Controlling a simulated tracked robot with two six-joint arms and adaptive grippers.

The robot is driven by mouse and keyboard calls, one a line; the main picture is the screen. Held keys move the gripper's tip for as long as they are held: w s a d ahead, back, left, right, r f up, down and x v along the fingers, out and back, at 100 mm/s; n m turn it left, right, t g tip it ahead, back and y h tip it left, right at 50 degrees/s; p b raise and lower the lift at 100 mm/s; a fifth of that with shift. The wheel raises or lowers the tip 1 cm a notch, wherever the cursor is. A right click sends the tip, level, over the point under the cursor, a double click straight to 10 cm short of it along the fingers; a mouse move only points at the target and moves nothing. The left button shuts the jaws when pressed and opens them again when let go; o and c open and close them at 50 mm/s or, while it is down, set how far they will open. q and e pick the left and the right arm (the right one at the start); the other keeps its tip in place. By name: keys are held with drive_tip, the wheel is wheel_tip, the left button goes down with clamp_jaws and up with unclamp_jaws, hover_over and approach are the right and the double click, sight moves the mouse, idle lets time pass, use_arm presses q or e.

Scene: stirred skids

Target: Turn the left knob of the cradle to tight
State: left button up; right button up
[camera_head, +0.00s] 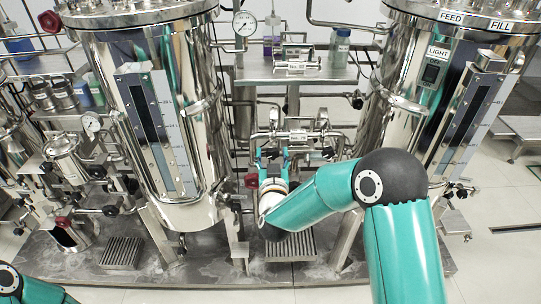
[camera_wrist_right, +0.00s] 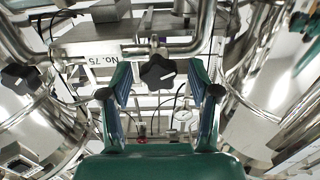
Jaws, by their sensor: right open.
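The cradle is the steel pipe assembly (camera_head: 298,136) between the two big vessels, with a small white label on its bar. In the right wrist view a black star-shaped knob (camera_wrist_right: 158,72) sits between the fingers, with a gap on each side. My right gripper (camera_head: 272,154) is open in front of the cradle's left side; its two fingers also show in the wrist view (camera_wrist_right: 159,86). Another black knob (camera_head: 328,153) sits at the cradle's right. My left gripper is out of the picture.
Shiny vessels stand on the left (camera_head: 167,120) and right (camera_head: 402,100), close to the cradle. A shelf (camera_head: 310,75) with bottles is behind it. A red knob (camera_head: 251,181) lies just left of my gripper. Open floor (camera_head: 495,210) is at far right.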

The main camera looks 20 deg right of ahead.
drive_tip(key=shift+c, duration=0.3)
drive_tip(key=c, duration=1.1)
drive_tip(key=shift+o, duration=0.2)
drive_tip(key=shift+a, duration=0.1)
drive_tip(key=shift+f+m+b, duration=0.1)
drive_tip(key=shift+m+b, duration=0.3)
drive_tip(key=shift+b, duration=0.4)
drive_tip(key=m+b, duration=0.4)
drive_tip(key=b, duration=0.2)
drive_tip(key=m+b, duration=0.5)
drive_tip(key=b, duration=0.1)
drive_tip(key=shift+d+f+b, duration=0.2)
drive_tip(key=shift+b, duration=0.2)
drive_tip(key=m+b, duration=0.9)
drive_tip(key=b, duration=0.1)
drive_tip(key=shift+d+f, duration=0.1)
drive_tip(key=shift+f, duration=0.05)
drive_tip(key=m+b, duration=0.2)
drive_tip(key=shift+m, duration=0.3)
drive_tip(key=shift+m+b, duration=0.75)
drive_tip(key=shift+m, duration=0.35)
